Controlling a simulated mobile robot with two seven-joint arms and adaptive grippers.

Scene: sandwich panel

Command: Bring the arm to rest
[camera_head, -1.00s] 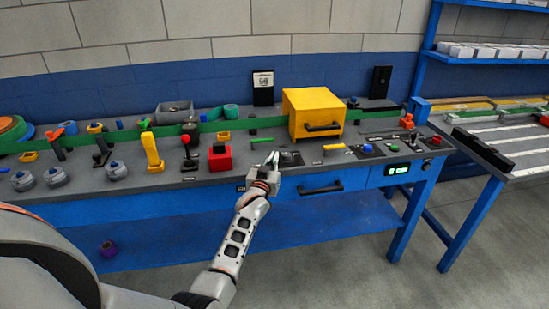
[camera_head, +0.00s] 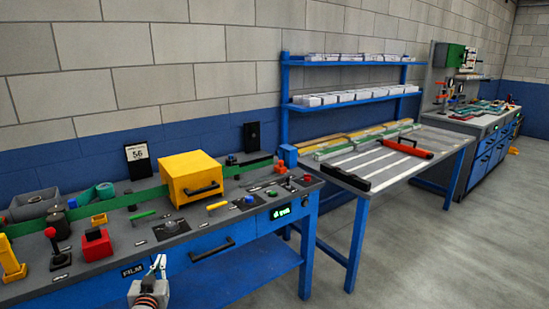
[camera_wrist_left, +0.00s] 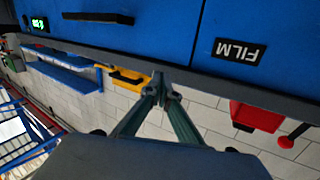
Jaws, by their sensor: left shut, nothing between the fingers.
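My left gripper (camera_head: 157,268) is shut and empty in front of the blue bench (camera_head: 95,283), at the bottom of the head view. It is close to the bench's front edge, near the FILM label (camera_head: 132,270). In the left wrist view the two fingers of my left gripper (camera_wrist_left: 162,82) meet at their tips with nothing between them. That view is turned over, with the FILM label (camera_wrist_left: 237,50) upside down and the drawer front above the fingers. My right gripper is in neither view.
A yellow box (camera_head: 192,178), a red block (camera_head: 97,244) and a joystick (camera_head: 56,248) stand on the bench. To the right is a second table (camera_head: 345,178) with a red-handled bar (camera_head: 404,148). Grey floor (camera_head: 420,255) lies open at the right.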

